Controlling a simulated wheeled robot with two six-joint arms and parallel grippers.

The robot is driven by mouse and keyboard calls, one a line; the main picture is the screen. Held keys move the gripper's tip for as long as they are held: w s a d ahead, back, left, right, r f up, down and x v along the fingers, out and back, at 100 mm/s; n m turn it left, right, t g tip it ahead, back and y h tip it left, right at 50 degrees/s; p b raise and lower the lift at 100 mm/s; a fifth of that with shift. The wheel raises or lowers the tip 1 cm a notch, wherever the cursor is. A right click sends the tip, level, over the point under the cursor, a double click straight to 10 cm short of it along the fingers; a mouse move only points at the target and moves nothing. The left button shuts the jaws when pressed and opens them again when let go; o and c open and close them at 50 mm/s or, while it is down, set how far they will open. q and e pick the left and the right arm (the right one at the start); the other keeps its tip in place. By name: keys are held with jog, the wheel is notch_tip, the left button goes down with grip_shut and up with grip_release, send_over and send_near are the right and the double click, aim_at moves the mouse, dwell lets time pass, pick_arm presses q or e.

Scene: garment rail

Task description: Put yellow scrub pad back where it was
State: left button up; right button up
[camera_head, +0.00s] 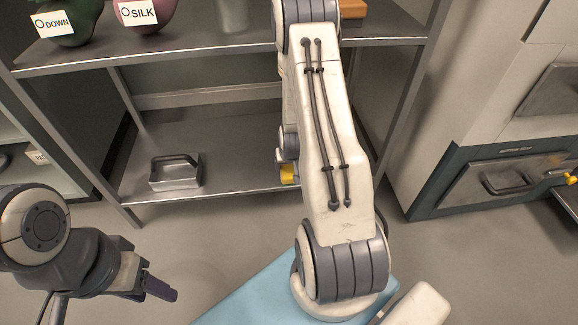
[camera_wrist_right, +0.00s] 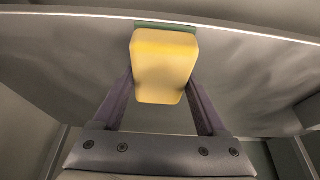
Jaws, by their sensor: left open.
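The yellow scrub pad (camera_wrist_right: 163,68) is between the two fingers of my right gripper (camera_wrist_right: 162,95) in the right wrist view, with a finger against each side. A green layer shows along its far edge. In the head view only a small yellow part of the pad (camera_head: 288,173) shows beside my right arm, at the lower shelf (camera_head: 235,165). My right arm hides the rest of the pad and most of the right gripper there. My left gripper (camera_head: 158,285) is open and empty at the lower left, in front of the rack.
A metal caddy with a handle (camera_head: 175,173) stands on the lower shelf at left. Bags labelled DOWN (camera_head: 68,22) and SILK (camera_head: 143,12) are on the upper shelf (camera_head: 215,53). A cabinet with a drawer (camera_head: 500,180) stands at right. Shelf space right of the caddy is clear.

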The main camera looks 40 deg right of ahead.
jog(key=shift+o, duration=1.4)
jog(key=p+v, duration=0.7)
jog(key=v, duration=0.5)
jog(key=a+r+n+y, duration=0.1)
jog(key=a+r+n, duration=0.3)
jog(key=a, duration=0.5)
jog(key=a+r+n+y, duration=0.2)
jog(key=a+r, duration=0.4)
jog(key=a, duration=0.3)
jog(key=s+a+r+n+g, duration=0.2)
jog(key=s+a+r+n, duration=0.2)
jog(key=s+a, duration=0.3)
jog(key=s+a+r+n+g, duration=0.1)
jog(key=s+a+r+n, duration=0.2)
jog(key=s+a+r, duration=0.3)
jog(key=s+a, duration=0.1)
jog(key=s, duration=0.4)
jog(key=shift+r+n+g, duration=0.4)
